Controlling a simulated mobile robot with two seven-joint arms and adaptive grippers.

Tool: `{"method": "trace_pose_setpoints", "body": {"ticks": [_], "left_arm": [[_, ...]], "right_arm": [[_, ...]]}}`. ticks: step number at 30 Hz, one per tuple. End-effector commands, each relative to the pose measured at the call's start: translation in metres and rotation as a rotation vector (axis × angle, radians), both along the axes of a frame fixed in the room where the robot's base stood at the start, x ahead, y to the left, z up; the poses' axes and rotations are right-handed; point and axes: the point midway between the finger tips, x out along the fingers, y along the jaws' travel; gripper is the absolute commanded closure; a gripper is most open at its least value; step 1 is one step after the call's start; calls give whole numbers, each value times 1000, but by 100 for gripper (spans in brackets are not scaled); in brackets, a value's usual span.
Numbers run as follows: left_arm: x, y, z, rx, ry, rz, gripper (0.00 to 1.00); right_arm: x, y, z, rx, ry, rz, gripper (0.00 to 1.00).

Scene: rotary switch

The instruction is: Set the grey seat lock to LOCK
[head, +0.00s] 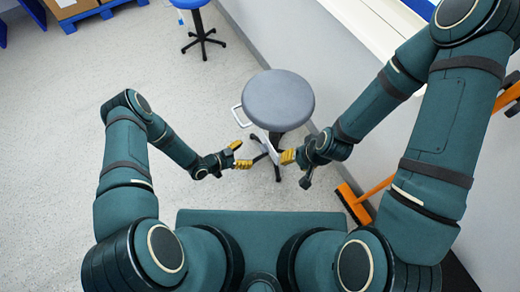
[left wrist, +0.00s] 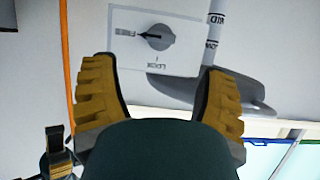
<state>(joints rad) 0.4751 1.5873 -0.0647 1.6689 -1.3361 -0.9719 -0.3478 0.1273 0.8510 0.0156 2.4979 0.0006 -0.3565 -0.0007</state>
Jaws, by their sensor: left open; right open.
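The grey seat lock (left wrist: 158,37) is a round grey knob on a white plate (left wrist: 188,62) in the left wrist view. Its dark pointer faces left, toward a label only partly readable. The LOCK label is upside down below the knob. My left gripper (left wrist: 160,92) is open, its yellow fingers apart on either side of the plate's lower part, with nothing between them. In the head view the left gripper (head: 239,155) is left of the grey stool's (head: 279,98) base. My right gripper (head: 288,157) is open on the other side. The knob cannot be made out in the head view.
An orange broom (head: 355,204) stands at right near the wall. A blue stool (head: 190,4) is at the back. The floor at left is clear.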

Motion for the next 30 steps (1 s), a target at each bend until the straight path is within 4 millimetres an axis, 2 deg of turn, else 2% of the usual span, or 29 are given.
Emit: {"method": "trace_pose_setpoints", "body": {"ticks": [6, 12, 25, 26, 30], "left_arm": [[19, -35, -18, 0, 1, -2, 27], [31, -54, -27, 1, 0, 0, 27], [36, -61, -29, 1, 1, 1, 27], [36, -61, -29, 1, 1, 1, 29], [36, -61, -29, 1, 1, 1, 78]], "right_arm": [[2, 0, -9, 0, -4, -1, 53], [3, 0, -14, -1, -6, -1, 53], [3, 0, -15, -1, -7, -2, 53], [3, 0, -15, -1, -7, -2, 53], [3, 0, -15, -1, -7, -2, 53]]}}
